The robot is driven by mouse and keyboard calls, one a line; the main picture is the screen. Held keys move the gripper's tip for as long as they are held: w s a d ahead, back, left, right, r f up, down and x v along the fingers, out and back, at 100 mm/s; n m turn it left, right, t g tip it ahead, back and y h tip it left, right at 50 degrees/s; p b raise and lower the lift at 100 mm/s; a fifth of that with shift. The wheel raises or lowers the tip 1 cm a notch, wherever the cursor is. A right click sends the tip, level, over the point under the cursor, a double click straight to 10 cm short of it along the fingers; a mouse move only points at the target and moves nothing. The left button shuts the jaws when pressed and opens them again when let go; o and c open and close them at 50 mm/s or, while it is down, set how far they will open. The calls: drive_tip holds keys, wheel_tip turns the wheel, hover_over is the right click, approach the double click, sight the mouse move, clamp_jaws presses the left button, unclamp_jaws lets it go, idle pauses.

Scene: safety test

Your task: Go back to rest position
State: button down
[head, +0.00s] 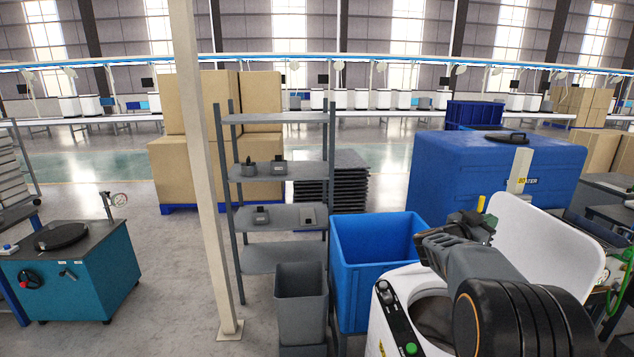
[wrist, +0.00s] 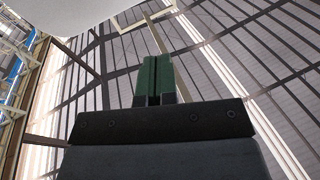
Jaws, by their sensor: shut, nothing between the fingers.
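My gripper (wrist: 158,82) shows in the wrist view as two green fingers pressed together with nothing between them. The wrist camera faces up toward the roof and tall windows. In the head view my arm reaches up from the lower right, and my gripper (head: 484,222) is at its far end, partly hidden by the arm. It is over the white machine with the round opening, in front of its raised white lid (head: 545,245).
The white machine (head: 385,335) has a green button. A blue bin (head: 345,262) and a grey bin (head: 301,310) stand to its left. A grey shelf (head: 280,215), a pale post (head: 200,150) and a teal cabinet (head: 85,275) are further left. A blue tank (head: 470,175) stands behind.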

drive_tip(key=w+a+f+n+t+y, duration=0.5)
drive_tip(key=t+y, duration=0.1)
drive_tip(key=y, duration=0.1)
drive_tip(key=s+a+f+n+y, duration=0.2)
drive_tip(key=a+f+n+y, duration=0.1)
drive_tip(key=a+y, duration=0.3)
drive_tip(key=s+a+f+n+y, duration=0.2)
drive_tip(key=a+f+y, duration=0.15)
drive_tip(key=a, duration=0.45)
drive_tip(key=s+a+f+n+g+y, duration=0.1)
drive_tip(key=s+a+g, duration=0.3)
drive_tip(key=s, duration=0.8)
drive_tip(key=s+a+f+n+g+y, duration=0.1)
drive_tip(key=s+a+f+n+g, duration=0.1)
drive_tip(key=s, duration=1.1)
drive_tip(key=shift+s+a+n+g, duration=0.3)
drive_tip(key=shift+a+n+g, duration=0.6)
drive_tip(key=shift+a+n, duration=0.55)
drive_tip(key=shift+f, duration=0.1)
